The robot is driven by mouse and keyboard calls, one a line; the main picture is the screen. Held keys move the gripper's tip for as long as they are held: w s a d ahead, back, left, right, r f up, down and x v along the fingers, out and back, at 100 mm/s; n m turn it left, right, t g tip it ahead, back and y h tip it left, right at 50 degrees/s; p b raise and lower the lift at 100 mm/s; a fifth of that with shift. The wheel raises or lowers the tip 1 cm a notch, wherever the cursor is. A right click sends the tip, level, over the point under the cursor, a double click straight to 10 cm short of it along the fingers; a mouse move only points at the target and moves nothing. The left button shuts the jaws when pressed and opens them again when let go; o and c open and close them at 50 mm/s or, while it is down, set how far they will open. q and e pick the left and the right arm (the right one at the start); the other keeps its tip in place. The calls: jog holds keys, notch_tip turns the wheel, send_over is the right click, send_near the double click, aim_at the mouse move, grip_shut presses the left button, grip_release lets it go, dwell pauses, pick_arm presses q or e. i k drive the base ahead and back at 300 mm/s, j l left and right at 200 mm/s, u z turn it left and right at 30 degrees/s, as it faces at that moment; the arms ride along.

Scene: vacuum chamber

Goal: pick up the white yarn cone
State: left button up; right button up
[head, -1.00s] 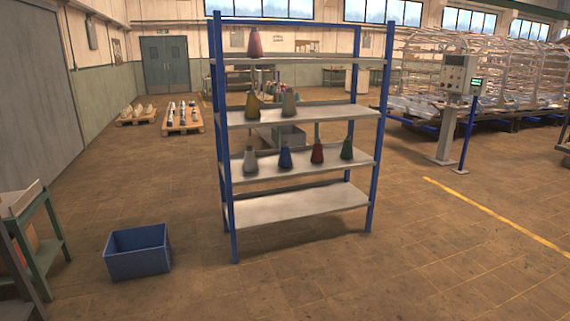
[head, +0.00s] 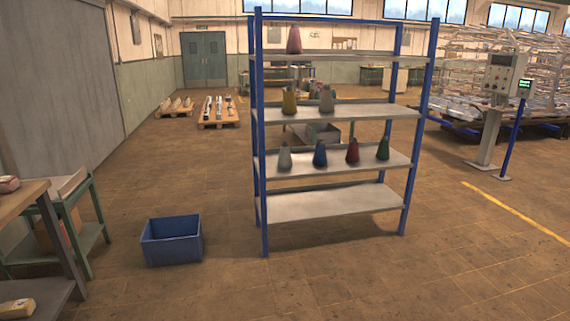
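A white or pale grey yarn cone (head: 284,157) stands upright at the left end of the third shelf down on the blue-posted rack (head: 335,202). To its right on the same shelf stand a blue cone (head: 320,154), a red cone (head: 352,151) and a green cone (head: 383,148). A yellow cone (head: 289,103) and a greyish cone (head: 327,99) stand on the shelf above. A pinkish-red cone (head: 294,40) stands on the top shelf. Neither of my grippers shows in the head view.
A blue crate (head: 171,241) sits on the floor left of the rack. Tables (head: 30,196) stand at the left edge. A control panel on a post (head: 494,112) stands at the right. The floor before the rack is clear.

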aim_at(284, 159)
jog(key=i+z, duration=0.25)
jog(key=i, duration=1.3)
